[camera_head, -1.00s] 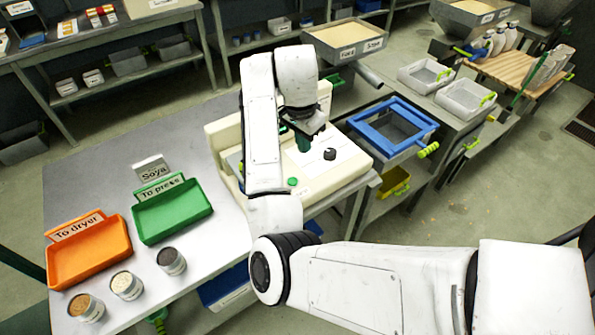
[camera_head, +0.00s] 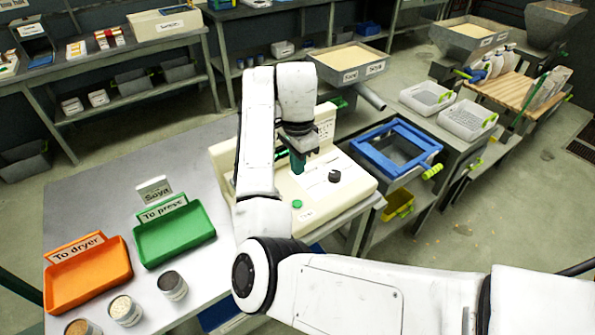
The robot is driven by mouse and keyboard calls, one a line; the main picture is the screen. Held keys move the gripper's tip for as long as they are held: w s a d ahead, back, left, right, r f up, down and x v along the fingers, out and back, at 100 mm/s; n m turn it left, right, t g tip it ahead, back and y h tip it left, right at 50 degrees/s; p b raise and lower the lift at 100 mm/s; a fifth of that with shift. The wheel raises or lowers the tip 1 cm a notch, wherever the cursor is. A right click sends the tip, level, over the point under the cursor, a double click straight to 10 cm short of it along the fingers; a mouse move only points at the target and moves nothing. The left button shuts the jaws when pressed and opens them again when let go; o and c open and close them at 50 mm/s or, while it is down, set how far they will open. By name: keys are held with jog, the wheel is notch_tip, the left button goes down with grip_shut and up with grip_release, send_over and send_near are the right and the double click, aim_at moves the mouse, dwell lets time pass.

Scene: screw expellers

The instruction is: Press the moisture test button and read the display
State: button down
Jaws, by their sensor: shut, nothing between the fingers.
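The cream moisture tester (camera_head: 345,195) stands on the right end of the grey table. A green round button (camera_head: 297,204) sits on its front face, and a black knob (camera_head: 334,176) is further right on top. My gripper (camera_head: 298,168) hangs over the tester, shut and empty, behind and above the green button. It is apart from the button in the picture; its height over the casing is hard to tell. My arm hides the tester's left part, and no readable display shows.
An orange "To dryer" tray (camera_head: 122,262), a green "To press" tray (camera_head: 203,228) and several sample cups (camera_head: 172,285) are on the table left of my arm. A blue-framed sieve (camera_head: 432,150) stands to the right.

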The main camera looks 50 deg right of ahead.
aim_at(299, 204)
notch_tip(299, 204, down, 12)
dwell(0.4)
jog(key=shift+f, duration=0.1)
jog(key=shift+s+f, duration=0.2)
jog(key=shift+f, duration=0.75)
jog(key=shift+b, duration=0.3)
jog(key=shift+r+p, duration=0.6)
jog(key=shift+p, duration=0.05)
notch_tip(299, 204, up, 14)
jog(key=p, duration=0.2)
jog(key=shift+w, duration=0.25)
